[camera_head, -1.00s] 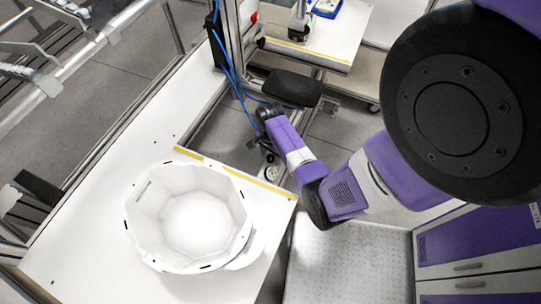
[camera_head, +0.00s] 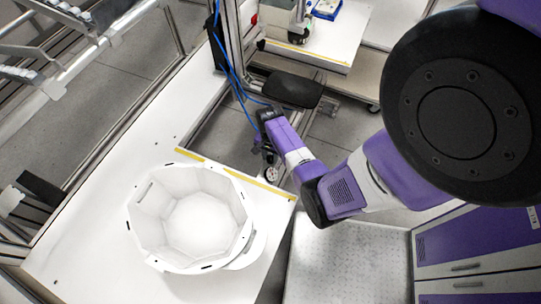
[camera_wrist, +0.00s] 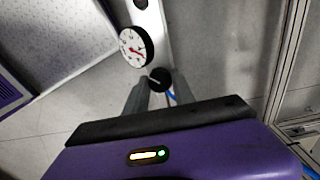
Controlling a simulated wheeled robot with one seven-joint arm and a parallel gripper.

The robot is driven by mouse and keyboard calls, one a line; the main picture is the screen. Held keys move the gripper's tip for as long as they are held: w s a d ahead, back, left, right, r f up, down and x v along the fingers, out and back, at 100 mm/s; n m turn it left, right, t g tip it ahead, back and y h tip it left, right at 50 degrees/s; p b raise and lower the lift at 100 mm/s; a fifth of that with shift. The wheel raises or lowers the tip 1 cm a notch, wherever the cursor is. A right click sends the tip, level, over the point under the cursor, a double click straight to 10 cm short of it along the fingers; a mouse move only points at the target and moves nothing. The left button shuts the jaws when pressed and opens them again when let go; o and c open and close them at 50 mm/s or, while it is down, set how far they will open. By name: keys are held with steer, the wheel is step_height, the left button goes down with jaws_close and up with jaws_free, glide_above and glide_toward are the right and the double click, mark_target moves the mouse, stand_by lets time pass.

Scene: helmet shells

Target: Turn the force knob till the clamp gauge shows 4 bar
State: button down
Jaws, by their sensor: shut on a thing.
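The clamp gauge (camera_wrist: 135,47) is a round white dial with a black rim and a red needle in the wrist view. The needle points to the lower right of the picture; its numbers are too small to read. The force knob (camera_wrist: 158,79) is black with a pale line across its face and sits just below and right of the gauge. My gripper (camera_wrist: 157,90) is shut on the knob, a grey finger on each side. In the head view my gripper (camera_head: 268,157) is small and dark beside the gauge (camera_head: 271,174); the knob cannot be made out there.
A white helmet shell (camera_head: 190,215) stands open side up on the white table (camera_head: 110,175), left of my arm. Blue hoses (camera_head: 228,65) run down a metal post near my wrist. A dark pad (camera_head: 293,88) lies behind. Purple-fronted drawers (camera_head: 470,245) stand at right.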

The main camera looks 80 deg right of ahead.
mark_target(271, 158)
steer(key=n+p, duration=0.1)
steer(key=n, duration=0.3)
steer(key=shift+n, duration=2.3)
steer(key=c, duration=1.1)
jaws_free()
steer(key=shift+o, duration=0.2)
steer(key=shift+r+p, duration=0.65)
steer(key=shift+r, duration=3.25)
steer(key=shift+s, duration=0.1)
